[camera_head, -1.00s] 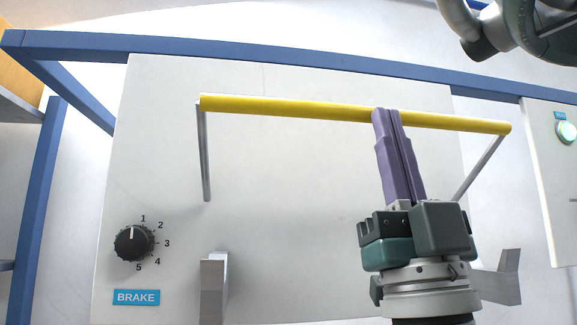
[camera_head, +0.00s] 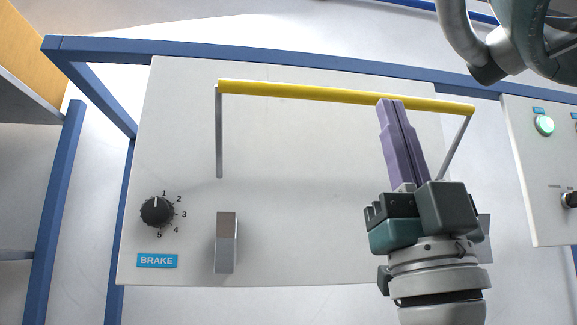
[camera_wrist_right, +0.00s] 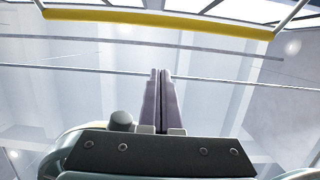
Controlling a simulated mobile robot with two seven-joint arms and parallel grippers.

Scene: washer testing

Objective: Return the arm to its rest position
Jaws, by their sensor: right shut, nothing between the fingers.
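My right gripper (camera_head: 390,103) has purple fingers pressed together with nothing between them. In the head view it covers part of the yellow bar (camera_head: 300,91) of a handle on the white panel (camera_head: 290,230). In the right wrist view the shut fingertips (camera_wrist_right: 160,72) point up toward the yellow bar (camera_wrist_right: 160,20), with a visible gap between them and it. My left gripper is in neither view.
A black brake knob (camera_head: 157,211) with a blue BRAKE label (camera_head: 157,261) is at the left. A grey block (camera_head: 226,245) stands on the panel. A blue frame (camera_head: 250,68) runs behind it. A second panel with a lit green button (camera_head: 544,126) is at the right.

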